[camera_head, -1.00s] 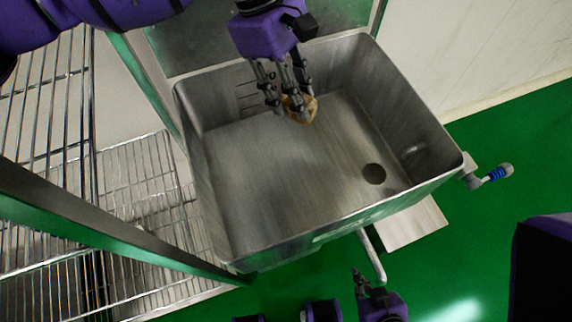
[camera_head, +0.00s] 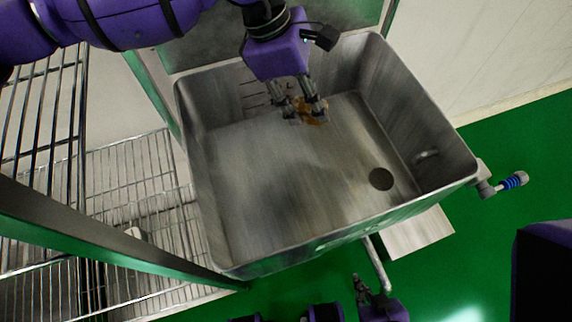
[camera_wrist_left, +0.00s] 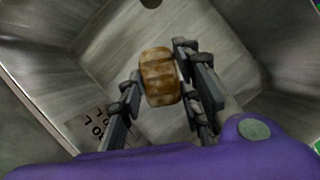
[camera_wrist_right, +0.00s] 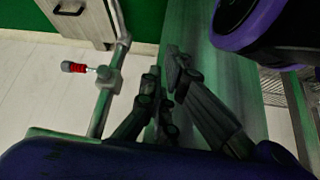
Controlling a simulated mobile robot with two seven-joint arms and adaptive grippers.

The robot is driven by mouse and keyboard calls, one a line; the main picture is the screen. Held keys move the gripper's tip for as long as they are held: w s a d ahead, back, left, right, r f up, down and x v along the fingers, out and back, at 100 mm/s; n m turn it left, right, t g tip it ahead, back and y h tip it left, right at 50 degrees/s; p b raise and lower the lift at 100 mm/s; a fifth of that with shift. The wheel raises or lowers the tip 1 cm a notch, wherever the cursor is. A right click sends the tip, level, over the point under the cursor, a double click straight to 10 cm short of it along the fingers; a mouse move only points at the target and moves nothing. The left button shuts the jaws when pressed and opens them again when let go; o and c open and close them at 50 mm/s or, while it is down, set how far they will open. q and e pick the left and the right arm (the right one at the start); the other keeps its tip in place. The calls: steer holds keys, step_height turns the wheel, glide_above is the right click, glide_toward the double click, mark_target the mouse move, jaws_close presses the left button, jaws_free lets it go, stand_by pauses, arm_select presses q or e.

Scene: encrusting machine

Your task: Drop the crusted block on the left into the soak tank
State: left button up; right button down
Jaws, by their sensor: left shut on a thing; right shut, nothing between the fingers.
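The crusted block (camera_head: 309,110) is tan-brown and ridged. My left gripper (camera_head: 303,108) is shut on it, and holds it over the inside of the soak tank (camera_head: 270,190) near its back wall. In the left wrist view the block (camera_wrist_left: 160,77) sits between the two fingers of the left gripper (camera_wrist_left: 162,85), with the metal tank walls around. The tank is a deep grey metal basin with a round drain hole. My right gripper (camera_head: 362,287) is low in front of the tank; in the right wrist view it (camera_wrist_right: 163,85) is shut with nothing held.
A wire shelf rack (camera_head: 120,200) with a green-grey post stands left of the tank. A pipe with a blue-handled valve (camera_head: 513,181) sticks out at the tank's right. The right wrist view shows a red-handled valve (camera_wrist_right: 75,67). The tank floor is clear.

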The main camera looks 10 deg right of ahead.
arm_select(q)
steer(key=shift+f, duration=0.65)
steer(key=o, duration=1.3)
steer(key=v, duration=1.2)
steer(key=shift+d+r, duration=0.1)
steer(key=shift+s, duration=0.1)
